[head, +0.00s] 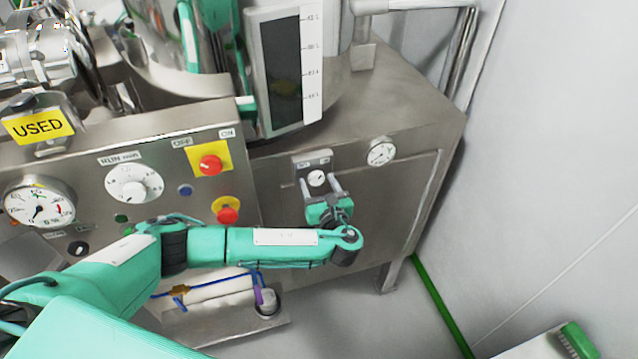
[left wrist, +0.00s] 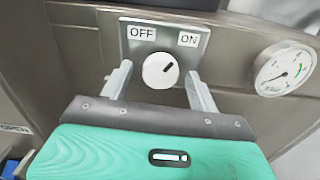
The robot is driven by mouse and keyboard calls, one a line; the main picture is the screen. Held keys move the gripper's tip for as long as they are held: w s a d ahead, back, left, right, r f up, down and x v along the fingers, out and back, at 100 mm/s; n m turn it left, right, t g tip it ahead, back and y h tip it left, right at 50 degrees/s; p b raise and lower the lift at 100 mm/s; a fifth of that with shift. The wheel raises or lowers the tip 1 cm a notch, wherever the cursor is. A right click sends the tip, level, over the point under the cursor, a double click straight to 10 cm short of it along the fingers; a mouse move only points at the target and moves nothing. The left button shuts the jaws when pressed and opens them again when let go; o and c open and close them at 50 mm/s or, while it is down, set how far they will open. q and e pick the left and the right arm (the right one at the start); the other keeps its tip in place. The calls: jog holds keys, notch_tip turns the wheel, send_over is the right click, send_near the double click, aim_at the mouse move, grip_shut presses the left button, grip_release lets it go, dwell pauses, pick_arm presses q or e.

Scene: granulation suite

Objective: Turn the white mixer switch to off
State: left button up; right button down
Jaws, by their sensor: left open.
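The white mixer switch (head: 316,178) is a round knob on a small grey plate on the steel machine's front. In the left wrist view the white knob (left wrist: 158,73) has OFF at its upper left and ON at its upper right. Its dark mark points up and right, toward ON. My left gripper (head: 319,184) is open in front of the plate. In the left wrist view the gripper's fingers (left wrist: 158,84) stand on either side of the knob, with gaps showing beside it. My right gripper is not in view.
A pressure gauge (head: 382,151) sits just right of the switch plate. To the left are a red switch on a yellow plate (head: 210,163), a larger white dial (head: 134,184) and a red button (head: 228,214). A grey wall (head: 560,150) stands at right.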

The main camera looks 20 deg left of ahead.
pick_arm(q)
jog(key=c, duration=1)
jog(key=shift+o, duration=0.2)
jog(key=shift+f, duration=0.1)
jog(key=n+b, duration=0.2)
jog(key=n, duration=0.1)
jog(key=shift+s+f, duration=0.1)
jog(key=shift+f, duration=0.1)
jog(key=n+b, duration=0.3)
jog(key=shift+f+n, duration=0.1)
jog(key=shift+n, duration=0.2)
jog(key=n+b, duration=0.4)
jog(key=shift+d, duration=0.1)
jog(key=shift+r+n+b, duration=0.25)
jog(key=shift+n+b, duration=0.4)
jog(key=shift+n, duration=0.05)
